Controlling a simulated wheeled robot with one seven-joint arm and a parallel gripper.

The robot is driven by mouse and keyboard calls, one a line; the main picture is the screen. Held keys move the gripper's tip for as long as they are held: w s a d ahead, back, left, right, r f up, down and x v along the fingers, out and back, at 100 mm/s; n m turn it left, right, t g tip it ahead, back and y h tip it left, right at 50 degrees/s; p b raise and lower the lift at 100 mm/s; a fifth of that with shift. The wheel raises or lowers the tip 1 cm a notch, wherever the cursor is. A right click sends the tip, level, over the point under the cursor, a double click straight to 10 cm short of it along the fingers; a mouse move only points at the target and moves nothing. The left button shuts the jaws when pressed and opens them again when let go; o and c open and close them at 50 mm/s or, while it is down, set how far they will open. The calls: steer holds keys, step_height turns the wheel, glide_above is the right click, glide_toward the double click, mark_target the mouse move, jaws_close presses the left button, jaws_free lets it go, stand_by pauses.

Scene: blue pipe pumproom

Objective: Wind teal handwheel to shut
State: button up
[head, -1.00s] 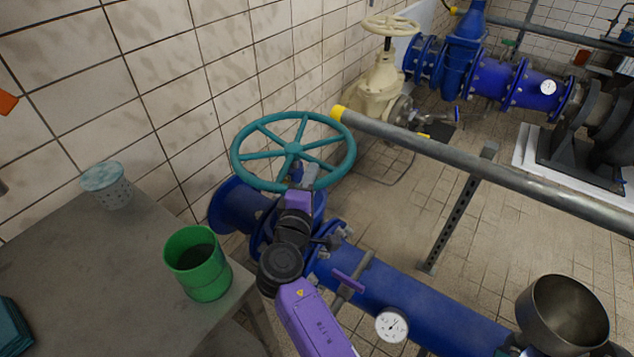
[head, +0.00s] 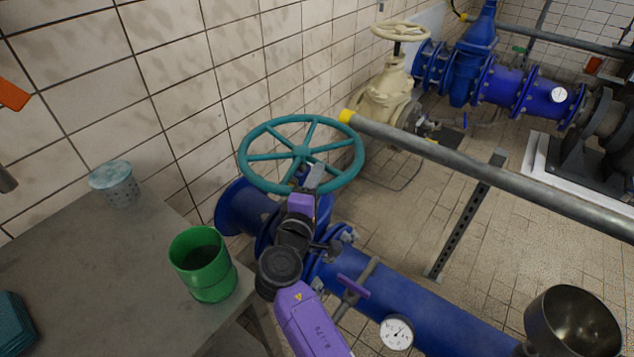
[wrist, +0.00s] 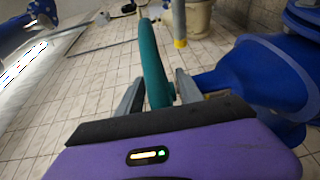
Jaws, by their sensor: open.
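The teal handwheel (head: 302,152) lies roughly level on top of the blue valve, beside the tiled wall in the head view. My gripper (head: 316,178) is at the wheel's near side, and the arm hides part of the valve below. In the wrist view a stretch of the teal rim (wrist: 152,65) runs between the two grey fingers of my gripper (wrist: 158,95). The fingers are open, one on each side of the rim. A gap shows on the left; the right finger is close to the rim, and I cannot tell whether it touches.
A grey table (head: 100,270) at left holds a green cup (head: 203,265) and a perforated pot (head: 115,184). A grey rail (head: 450,162) with a yellow end passes right of the wheel. A cream valve (head: 385,95) stands behind. A metal bowl (head: 572,322) is at lower right.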

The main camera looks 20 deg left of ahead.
steer(key=s, duration=0.7)
steer(key=shift+s+r, duration=0.2)
steer(key=shift+s, duration=0.2)
